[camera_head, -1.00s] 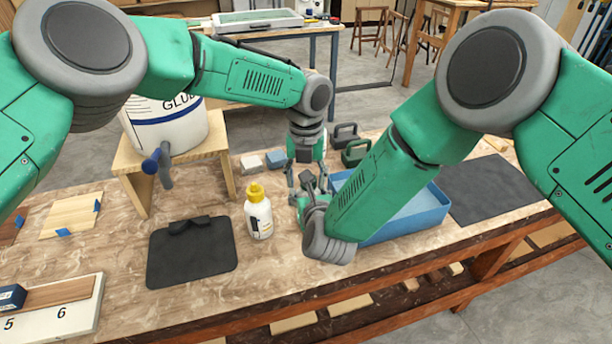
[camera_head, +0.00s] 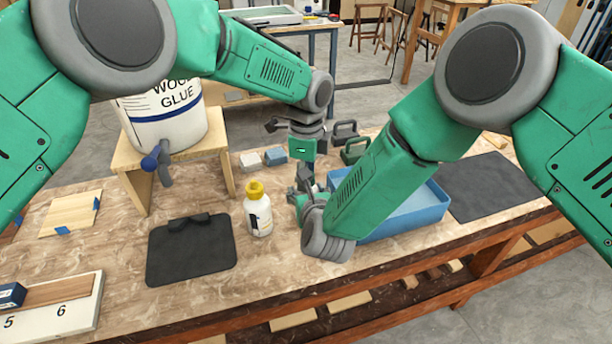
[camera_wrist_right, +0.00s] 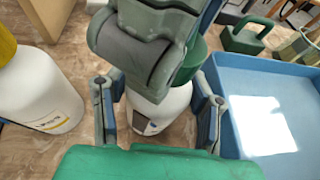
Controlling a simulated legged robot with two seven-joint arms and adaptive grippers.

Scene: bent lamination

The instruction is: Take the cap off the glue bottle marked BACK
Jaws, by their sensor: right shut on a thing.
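A white bottle (camera_wrist_right: 172,108) with a green cap (camera_wrist_right: 196,62) stands between the fingers of my right gripper (camera_wrist_right: 157,105) in the right wrist view; the gripper is shut on it. My left gripper (camera_wrist_right: 150,50) is right over the bottle's top and hides much of the cap; whether its jaws are shut is unclear. In the head view the left gripper (camera_head: 305,178) points down beside the right one, and my right arm hides this bottle. A second white bottle with a yellow cap (camera_head: 257,210) stands upright to the left, untouched. I cannot read BACK on either label.
A blue tray (camera_head: 420,213) lies close right of my right gripper. A dark mat (camera_head: 190,255) is left of the yellow-capped bottle. A large glue bucket (camera_head: 165,120) stands on a wooden stand behind. Two small blocks and green-handled weights (camera_head: 354,150) lie at the back.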

